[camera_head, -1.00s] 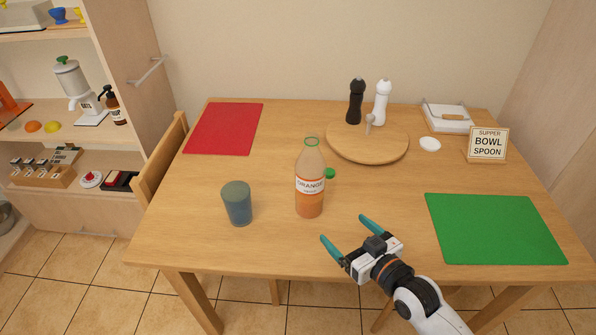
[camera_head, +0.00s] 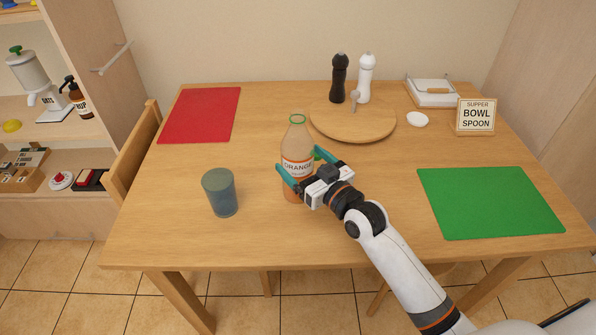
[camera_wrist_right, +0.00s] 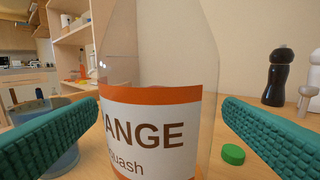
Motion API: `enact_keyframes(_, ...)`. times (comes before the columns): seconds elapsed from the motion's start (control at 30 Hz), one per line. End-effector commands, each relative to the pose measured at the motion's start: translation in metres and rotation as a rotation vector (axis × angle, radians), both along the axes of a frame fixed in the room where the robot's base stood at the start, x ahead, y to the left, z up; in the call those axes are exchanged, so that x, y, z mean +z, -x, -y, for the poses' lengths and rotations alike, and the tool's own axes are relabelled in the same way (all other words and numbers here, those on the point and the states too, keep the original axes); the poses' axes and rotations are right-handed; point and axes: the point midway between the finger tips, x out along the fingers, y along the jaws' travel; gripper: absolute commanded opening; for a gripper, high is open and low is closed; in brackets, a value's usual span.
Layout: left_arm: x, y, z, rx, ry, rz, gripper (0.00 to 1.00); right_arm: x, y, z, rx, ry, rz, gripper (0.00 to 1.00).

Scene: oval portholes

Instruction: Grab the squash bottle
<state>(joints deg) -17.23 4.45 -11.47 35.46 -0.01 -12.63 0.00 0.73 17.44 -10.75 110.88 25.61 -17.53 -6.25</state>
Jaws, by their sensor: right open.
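The squash bottle (camera_head: 297,147) stands upright on the table, clear with orange liquid low inside and a white and orange label. Its green-rimmed neck has no cap on. The right wrist view shows the label (camera_wrist_right: 150,135) close up. My right gripper (camera_head: 298,162) is open, with one teal finger on each side of the bottle; in the wrist view gaps show between the fingers and the bottle. A green cap (camera_wrist_right: 233,154) lies on the table behind the bottle, partly hidden by a finger in the head view. My left gripper is not in view.
A blue tumbler (camera_head: 220,192) stands left of the bottle. A round wooden board (camera_head: 375,125) with dark (camera_head: 339,78) and white (camera_head: 366,77) mills is behind. Red (camera_head: 200,115) and green (camera_head: 490,203) mats lie at the sides. A sign (camera_head: 476,116) stands at right.

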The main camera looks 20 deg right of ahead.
Motion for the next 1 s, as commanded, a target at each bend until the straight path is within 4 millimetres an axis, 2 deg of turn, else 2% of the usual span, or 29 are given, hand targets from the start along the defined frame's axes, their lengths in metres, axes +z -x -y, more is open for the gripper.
enact_keyframes(0.03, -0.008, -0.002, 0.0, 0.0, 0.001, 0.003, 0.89, -0.003, -0.008, -0.003, -0.001, -0.003, 0.002, 0.9)
enact_keyframes(0.17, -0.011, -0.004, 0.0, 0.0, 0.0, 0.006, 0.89, -0.002, -0.019, -0.007, -0.001, -0.002, 0.002, 0.9)
enact_keyframes(0.43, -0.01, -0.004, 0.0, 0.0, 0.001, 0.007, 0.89, -0.001, -0.021, -0.007, 0.0, 0.0, -0.001, 0.89)
enact_keyframes(0.77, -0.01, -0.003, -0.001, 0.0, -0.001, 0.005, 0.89, -0.001, -0.021, -0.007, 0.0, 0.0, -0.001, 0.35)
enact_keyframes(1.0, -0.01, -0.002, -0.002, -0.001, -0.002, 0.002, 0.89, 0.001, -0.021, -0.007, 0.0, 0.0, 0.002, 0.32)
